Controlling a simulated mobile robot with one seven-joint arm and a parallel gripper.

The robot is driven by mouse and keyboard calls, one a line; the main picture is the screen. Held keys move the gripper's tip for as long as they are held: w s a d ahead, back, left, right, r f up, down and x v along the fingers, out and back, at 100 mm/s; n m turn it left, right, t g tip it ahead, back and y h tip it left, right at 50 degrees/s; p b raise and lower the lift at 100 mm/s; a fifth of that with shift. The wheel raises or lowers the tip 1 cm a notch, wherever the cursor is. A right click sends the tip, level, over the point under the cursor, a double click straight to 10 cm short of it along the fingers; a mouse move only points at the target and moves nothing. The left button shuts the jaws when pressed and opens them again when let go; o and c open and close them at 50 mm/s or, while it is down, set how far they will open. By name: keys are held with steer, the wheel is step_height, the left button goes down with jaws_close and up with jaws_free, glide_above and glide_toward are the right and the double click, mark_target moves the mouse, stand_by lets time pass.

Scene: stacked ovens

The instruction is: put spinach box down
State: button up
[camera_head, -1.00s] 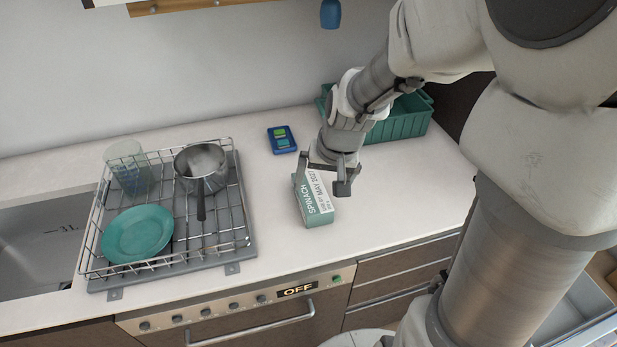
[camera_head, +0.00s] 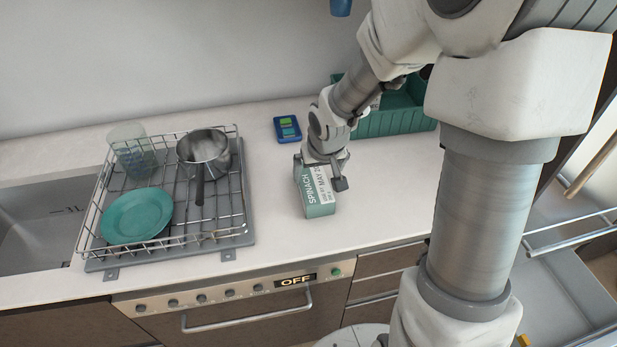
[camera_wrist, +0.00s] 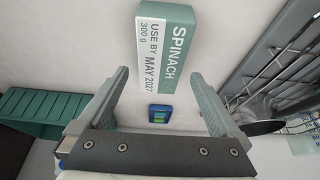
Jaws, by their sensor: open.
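The spinach box (camera_head: 318,208), white and teal with a printed label, rests on the white counter to the right of the dish rack. It also shows in the wrist view (camera_wrist: 163,50), at the top centre, beyond the fingertips. My gripper (camera_head: 320,172) is open at the box in the head view and hides part of its top and back. In the wrist view my gripper (camera_wrist: 157,76) has its two fingers spread wide, with nothing pinched between them. I cannot tell whether a finger touches the box.
A wire dish rack (camera_head: 243,192) holds a teal plate (camera_head: 137,215), a pot (camera_head: 203,148) and a clear cup (camera_head: 130,150). A blue device (camera_head: 287,129) and a green crate (camera_head: 395,122) lie behind. The counter right of the box is free. An oven reading OFF (camera_head: 296,281) is below.

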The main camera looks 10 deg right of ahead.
mark_target(314, 181)
steer(key=b+x, duration=0.1)
steer(key=x, duration=0.6)
steer(key=shift+w+f, duration=0.15)
steer(key=shift+f, duration=0.05)
jaws_close()
stand_by(0.4)
steer(key=shift+r, duration=0.2)
step_height(314, 181, up, 4)
steer(key=shift+r+p, duration=0.2)
steer(key=shift+p, duration=0.3)
steer(key=s+d+r+p, duration=0.5)
steer(key=s+d+r, duration=0.1)
steer(key=s, duration=0.3)
steer(key=shift+s+p, duration=0.35)
steer(key=shift+p, duration=0.05)
